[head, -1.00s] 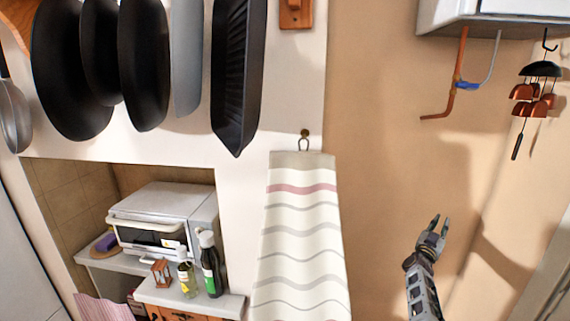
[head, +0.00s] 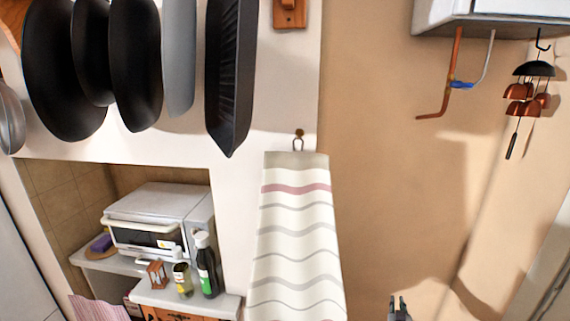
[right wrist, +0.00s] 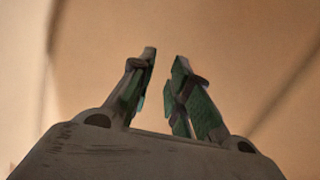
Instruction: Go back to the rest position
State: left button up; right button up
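My right gripper (head: 399,302) shows only by its fingertips at the bottom edge of the head view, right of the hanging striped towel. In the right wrist view its two fingers (right wrist: 166,62) stand apart with a gap between them and nothing in it. Only the plain tan wall lies behind them. My left gripper is not in view.
A striped towel (head: 292,235) hangs from a hook on the white wall. Dark pans (head: 135,70) hang at upper left. A toaster oven (head: 160,218) and bottles (head: 206,265) stand in the niche. A wind chime (head: 530,90) hangs at right. The tan wall (head: 390,170) is bare.

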jog(key=s+a+f+n+g+y, duration=0.15)
jog(key=s+a+f, duration=0.25)
jog(key=s+f, duration=0.5)
jog(key=s+a+f+n+g+y, duration=0.1)
jog(key=s+a+f+g, duration=0.2)
jog(key=s+f, duration=0.6)
jog(key=s+a+f+n+g+y, duration=0.15)
jog(key=s+a+f, duration=0.25)
jog(key=s+f, duration=0.5)
jog(key=s+a+f+g, duration=0.2)
jog(key=s+f, duration=0.1)
jog(key=s, duration=0.9)
jog(key=s+a+f+g+y, duration=0.1)
jog(key=s+a+f+g, duration=0.1)
jog(key=s, duration=1.1)
jog(key=s+a+f+g, duration=0.2)
jog(key=s+f, duration=0.3)
jog(key=s, duration=0.7)
jog(key=shift+s+g, duration=0.4)
jog(key=shift+g, duration=0.4)
jog(key=shift+a+f, duration=0.1)
